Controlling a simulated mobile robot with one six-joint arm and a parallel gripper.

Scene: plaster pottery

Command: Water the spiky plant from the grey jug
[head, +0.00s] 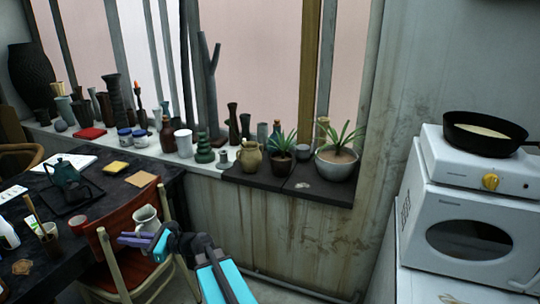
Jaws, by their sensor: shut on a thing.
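A pale grey jug (146,216) is held upright at the end of my arm, in front of the red chair. My gripper (138,239) is shut on the jug; its fingers hide the jug's lower part. A plant with long spiky leaves (340,140) grows in a wide grey bowl (336,168) at the right end of the window ledge. A second, smaller spiky plant (282,142) stands left of it in a dark pot (282,164). My gripper is well to the left of both plants and nearer to me. The jug's inside cannot be made out.
A tan pitcher (250,157) stands beside the smaller plant, and several vases and pots crowd the ledge to the left. A red chair (134,220) and cluttered dark table (100,182) are at left. A white oven (462,215) with a pan (484,133) is at right.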

